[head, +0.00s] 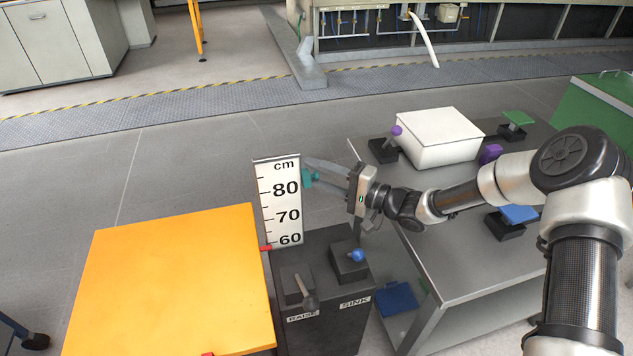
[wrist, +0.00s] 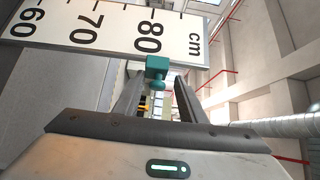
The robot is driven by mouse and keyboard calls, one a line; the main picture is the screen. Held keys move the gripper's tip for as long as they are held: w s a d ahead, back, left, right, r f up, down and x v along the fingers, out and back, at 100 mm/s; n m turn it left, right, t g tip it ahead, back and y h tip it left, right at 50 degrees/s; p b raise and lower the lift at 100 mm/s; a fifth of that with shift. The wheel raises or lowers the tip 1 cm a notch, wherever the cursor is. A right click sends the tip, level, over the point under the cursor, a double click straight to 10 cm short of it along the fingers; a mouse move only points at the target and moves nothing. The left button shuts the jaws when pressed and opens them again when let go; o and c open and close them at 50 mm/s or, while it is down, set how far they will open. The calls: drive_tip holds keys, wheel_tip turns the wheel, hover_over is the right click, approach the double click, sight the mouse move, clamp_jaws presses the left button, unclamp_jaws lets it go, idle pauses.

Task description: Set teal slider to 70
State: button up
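The white scale board (head: 279,204), marked 60, 70, 80 and cm, stands upright on a dark box. The teal slider (head: 309,177) sits on the board's right edge, a little above the 80 label. My gripper (head: 312,172) reaches in from the right at the slider's height. Its two fingers (wrist: 157,85) are spread on either side of the knob, with visible gaps. It is open and holds nothing.
The dark box (head: 325,265) below carries a blue-knobbed lever (head: 357,255) and a grey lever (head: 310,302), with labels RAISE and SINK. An orange table (head: 170,285) is at left. A grey table (head: 440,255) at right holds a white box (head: 437,137) and several levers.

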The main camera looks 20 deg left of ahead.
wheel_tip(320, 180, up, 6)
drive_tip(key=shift+a+f+p, duration=0.1)
drive_tip(key=shift+p, duration=0.45)
drive_tip(key=shift+f, duration=0.15)
drive_tip(key=s+d+p, duration=0.1)
drive_tip(key=d+p, duration=0.4)
drive_tip(key=d, duration=1.5)
drive_tip(key=shift+s+d+f+p, duration=0.15)
drive_tip(key=shift+s+f+p, duration=0.15)
drive_tip(key=shift+s, duration=0.1)
idle(0.4)
idle(0.5)
